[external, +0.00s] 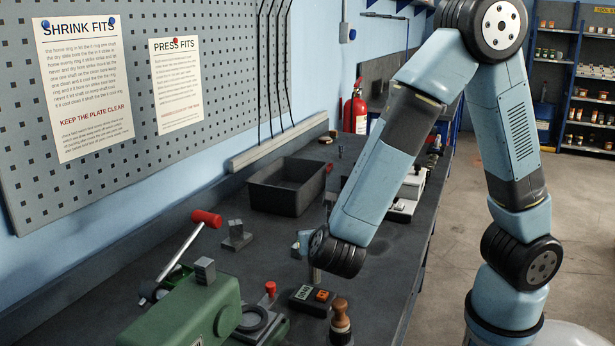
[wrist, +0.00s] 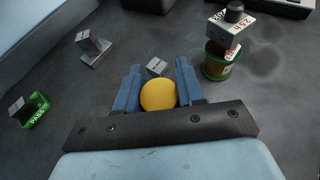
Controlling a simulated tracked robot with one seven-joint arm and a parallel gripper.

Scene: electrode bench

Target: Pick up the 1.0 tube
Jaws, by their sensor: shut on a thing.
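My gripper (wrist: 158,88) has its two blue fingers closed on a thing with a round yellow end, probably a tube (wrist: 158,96). I see the yellow end between the fingers, and no 1.0 mark is readable on it. In the external view my gripper (external: 305,243) is low over the bench, partly hidden by my wrist. A slim grey upright piece (external: 316,275) shows just below it; I cannot tell whether it is part of the held thing.
In the wrist view a green and red drum with a marked block on top (wrist: 221,62) stands right, a grey metal block (wrist: 93,47) and a green tray (wrist: 35,108) left. The external view shows a dark bin (external: 283,198), a green machine (external: 185,310) and a wooden-handled tool (external: 341,322).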

